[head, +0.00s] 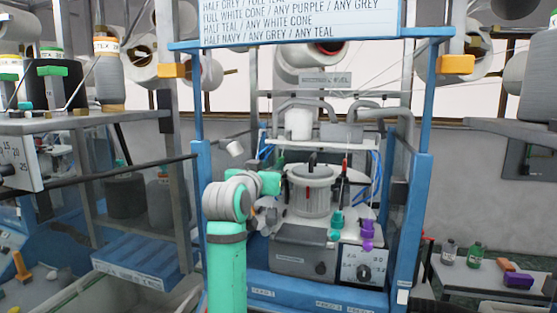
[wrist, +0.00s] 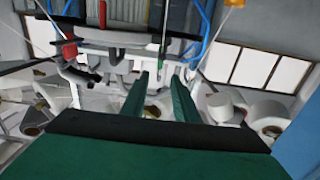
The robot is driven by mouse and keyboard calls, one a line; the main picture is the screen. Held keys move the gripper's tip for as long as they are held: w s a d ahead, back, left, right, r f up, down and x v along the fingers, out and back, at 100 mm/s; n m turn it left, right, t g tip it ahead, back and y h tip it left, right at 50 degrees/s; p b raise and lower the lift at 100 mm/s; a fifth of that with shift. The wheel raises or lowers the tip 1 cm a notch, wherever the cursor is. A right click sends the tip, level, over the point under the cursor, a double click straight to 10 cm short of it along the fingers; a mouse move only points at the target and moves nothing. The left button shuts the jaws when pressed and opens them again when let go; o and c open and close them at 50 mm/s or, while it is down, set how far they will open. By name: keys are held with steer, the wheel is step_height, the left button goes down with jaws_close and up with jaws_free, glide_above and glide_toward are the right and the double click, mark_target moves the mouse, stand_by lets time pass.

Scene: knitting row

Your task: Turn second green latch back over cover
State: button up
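The grey ribbed round cover (head: 312,192) sits in the middle of the machine, with a dark handle on top and a small red mark on its front. Two green knob-like pieces (head: 337,221) stand at its front right; I cannot tell whether either is the second green latch. My gripper (head: 277,184) is at the left of the cover, its fingers hard to make out in the head view. In the wrist view my gripper (wrist: 160,76) shows two green fingers apart, with nothing between them. No green latch is clear there.
Purple knobs (head: 367,234) stand right of the green ones, above a dial panel (head: 364,268). Blue posts (head: 420,200) flank the machine. A white cone (head: 298,124) stands behind the cover. A red piece (wrist: 69,49) and white brackets crowd the wrist view.

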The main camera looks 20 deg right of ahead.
mark_target(279, 160)
steer(key=x, duration=0.8)
steer(key=shift+w+d, duration=0.2)
steer(key=shift+d, duration=0.05)
jaws_close()
